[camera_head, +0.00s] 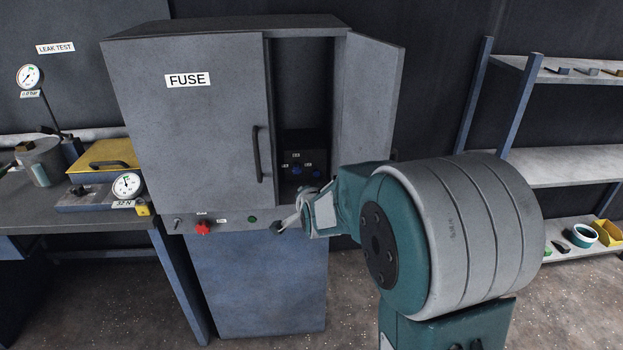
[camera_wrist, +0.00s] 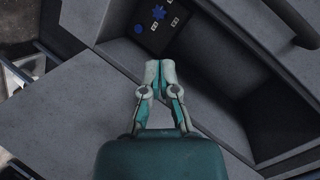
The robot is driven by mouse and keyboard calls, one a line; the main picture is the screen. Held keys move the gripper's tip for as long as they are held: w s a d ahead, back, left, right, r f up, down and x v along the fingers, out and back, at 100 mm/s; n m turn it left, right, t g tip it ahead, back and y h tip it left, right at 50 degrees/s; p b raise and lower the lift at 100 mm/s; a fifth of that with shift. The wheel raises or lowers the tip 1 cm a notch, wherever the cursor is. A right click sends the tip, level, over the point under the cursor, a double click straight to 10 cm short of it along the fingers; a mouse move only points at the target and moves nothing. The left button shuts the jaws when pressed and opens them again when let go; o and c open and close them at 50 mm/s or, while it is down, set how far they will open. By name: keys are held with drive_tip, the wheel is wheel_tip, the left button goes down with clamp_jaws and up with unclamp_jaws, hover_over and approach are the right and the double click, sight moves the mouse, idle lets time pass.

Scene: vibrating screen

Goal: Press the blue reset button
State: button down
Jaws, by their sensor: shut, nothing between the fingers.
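Inside the open right side of the grey FUSE cabinet (camera_head: 190,120) is a dark box (camera_head: 303,149) with two blue controls. One is on the left (camera_head: 297,170), the other on the right (camera_head: 316,173). In the wrist view one blue control is star-shaped (camera_wrist: 158,12) and the other looks round (camera_wrist: 138,28). Their small labels are too blurred to tell which is the reset button.
The right cabinet door (camera_head: 369,95) stands open beside my arm. The left door has a dark handle (camera_head: 257,154). The ledge carries a red knob (camera_head: 203,228) and a green button (camera_head: 252,219). A workbench (camera_head: 90,229) stands left, shelves (camera_head: 570,165) right.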

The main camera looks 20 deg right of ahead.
drive_tip(key=w+d+f+m+t+h, duration=0.1)
drive_tip(key=w+d+f+m+t, duration=0.1)
drive_tip(key=f, duration=0.4)
drive_tip(key=w+d+f+m+t+h, duration=0.2)
drive_tip(key=w+d+f+m, duration=0.3)
drive_tip(key=f+m, duration=0.1)
drive_tip(key=shift+d, duration=0.1)
